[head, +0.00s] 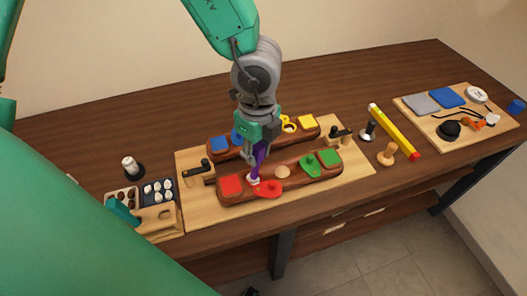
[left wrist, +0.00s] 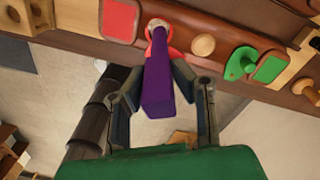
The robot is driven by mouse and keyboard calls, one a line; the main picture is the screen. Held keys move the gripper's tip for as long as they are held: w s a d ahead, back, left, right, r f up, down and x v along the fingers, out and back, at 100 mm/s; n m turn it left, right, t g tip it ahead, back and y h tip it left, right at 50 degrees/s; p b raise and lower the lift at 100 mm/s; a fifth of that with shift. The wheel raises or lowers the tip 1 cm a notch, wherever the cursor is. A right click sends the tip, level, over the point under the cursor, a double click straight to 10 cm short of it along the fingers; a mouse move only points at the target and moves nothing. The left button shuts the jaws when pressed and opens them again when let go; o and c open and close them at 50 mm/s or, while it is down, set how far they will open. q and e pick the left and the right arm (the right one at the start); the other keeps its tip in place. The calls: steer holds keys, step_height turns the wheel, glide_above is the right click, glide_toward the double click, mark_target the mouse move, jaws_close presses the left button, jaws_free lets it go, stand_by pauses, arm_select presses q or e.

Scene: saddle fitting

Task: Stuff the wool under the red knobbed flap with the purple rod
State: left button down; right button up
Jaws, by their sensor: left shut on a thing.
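My left gripper (head: 258,148) is shut on the purple rod (head: 258,165) above the front brown bar. In the left wrist view the rod (left wrist: 158,88) lies between the two fingers, its far end at the bar. A small white piece of wool (head: 254,181) is at the rod's tip, and it also shows in the left wrist view (left wrist: 156,23). The red knobbed flap (head: 269,190) lies beside the tip and is partly hidden by the rod in the left wrist view (left wrist: 174,52). I cannot tell how far the wool is under it. My right gripper is not in view.
The front bar (head: 300,180) also carries a red pad (head: 231,185), a green flap (head: 309,165) and a green pad (head: 329,158). A similar bar stands behind. A tray of white pieces (head: 158,190) is at left; a yellow level (head: 393,131) is at right.

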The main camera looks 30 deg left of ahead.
arm_select(q)
steer(key=shift+a+f, duration=0.1)
steer(key=shift+a, duration=0.25)
steer(key=shift+w+d, duration=0.1)
steer(key=shift+d, duration=1)
steer(key=shift+a, duration=0.5)
steer(key=shift+a+f, duration=0.15)
steer(key=shift+a, duration=0.25)
steer(key=shift+d, duration=0.8)
steer(key=shift+a+f, duration=0.1)
steer(key=shift+a, duration=0.55)
steer(key=shift+d, duration=0.5)
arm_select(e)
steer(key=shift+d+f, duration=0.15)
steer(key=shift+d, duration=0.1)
